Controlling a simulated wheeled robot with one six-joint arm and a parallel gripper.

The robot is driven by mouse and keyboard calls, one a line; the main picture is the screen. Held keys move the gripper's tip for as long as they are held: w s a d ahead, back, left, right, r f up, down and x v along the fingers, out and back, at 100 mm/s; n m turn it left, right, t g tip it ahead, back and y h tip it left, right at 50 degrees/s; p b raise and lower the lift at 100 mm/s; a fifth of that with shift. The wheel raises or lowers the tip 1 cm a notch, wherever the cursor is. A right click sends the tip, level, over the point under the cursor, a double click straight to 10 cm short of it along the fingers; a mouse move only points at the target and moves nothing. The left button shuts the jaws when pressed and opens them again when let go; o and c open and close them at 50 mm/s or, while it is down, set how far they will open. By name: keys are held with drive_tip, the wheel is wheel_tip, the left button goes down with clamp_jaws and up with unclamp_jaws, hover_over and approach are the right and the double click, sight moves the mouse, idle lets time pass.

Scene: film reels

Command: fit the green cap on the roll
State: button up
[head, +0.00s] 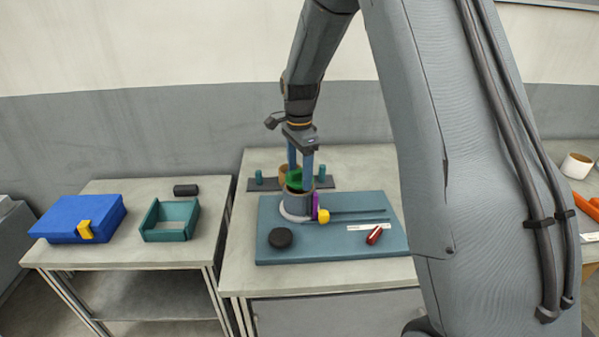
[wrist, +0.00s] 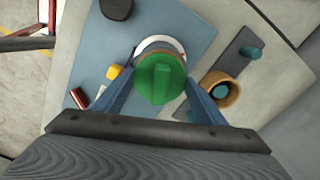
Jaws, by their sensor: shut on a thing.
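The green cap (head: 295,178) is between the fingers of my gripper (head: 300,180), which is shut on it. In the wrist view the cap (wrist: 160,82) is a green disc with a raised bar on top, and my gripper (wrist: 158,95) has a blue finger on each side. The roll (head: 297,203) appears as a grey upright cylinder with a brownish rim, directly below the cap. A pale ring (wrist: 158,42) shows around its base. The cap hides most of the roll in the wrist view, and I cannot tell whether it is seated or just above.
The roll stands on a blue-grey board (head: 345,250) with a purple strip (head: 314,206), yellow block (head: 323,215), black knob (head: 281,238) and red piece (head: 374,236). A brown ring (wrist: 232,98) surrounds a peg behind. A teal tray (head: 165,236) and blue case (head: 75,218) stand left.

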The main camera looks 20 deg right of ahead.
sight(299, 170)
drive_tip(key=shift+f+b, duration=0.3)
drive_tip(key=shift+f, duration=0.55)
drive_tip(key=shift+r, duration=0.35)
drive_tip(key=shift+r+p, duration=0.35)
drive_tip(key=shift+p, duration=0.1)
drive_tip(key=shift+r, duration=0.15)
drive_tip(key=shift+f, duration=0.8)
idle(1.2)
drive_tip(key=o, duration=0.8)
drive_tip(key=shift+c, duration=0.2)
drive_tip(key=shift+r+p, duration=3.15)
drive_tip(key=shift+r, duration=2.35)
